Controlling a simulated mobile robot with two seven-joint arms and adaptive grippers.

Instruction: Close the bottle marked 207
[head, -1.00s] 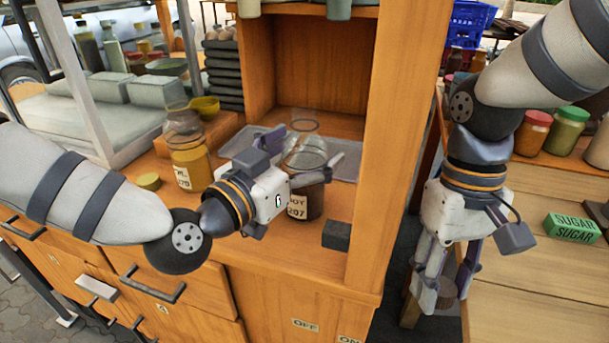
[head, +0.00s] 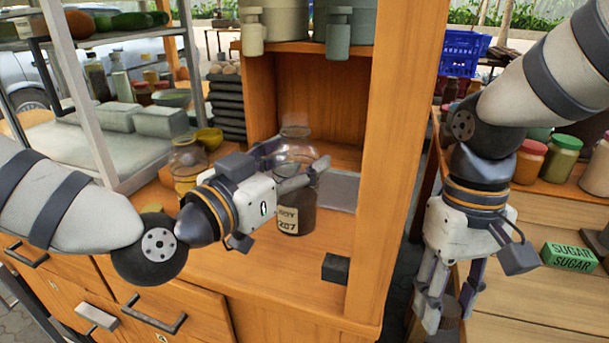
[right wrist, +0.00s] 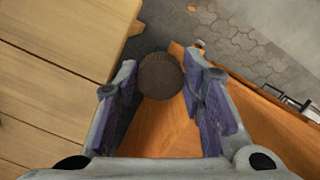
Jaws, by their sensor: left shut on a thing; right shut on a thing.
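The bottle marked 207 (head: 297,218) is a clear glass jar with dark contents and a pale label. It stands upright on the wooden counter, and its glass mouth shows no stopper. My left gripper (head: 294,166) is shut around its upper glass part from the left, hiding some of it. My right gripper (head: 442,308) hangs to the right of the cabinet, pointing down, and is shut on a round dark brown stopper (head: 449,313). In the right wrist view the stopper (right wrist: 160,76) sits between the fingertips.
A wooden cabinet post (head: 400,150) stands between the bottle and my right gripper. A small dark block (head: 336,268) lies on the counter in front. A yellow-filled jar (head: 187,170) stands behind my left wrist. A green sugar box (head: 569,256) lies on the right table.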

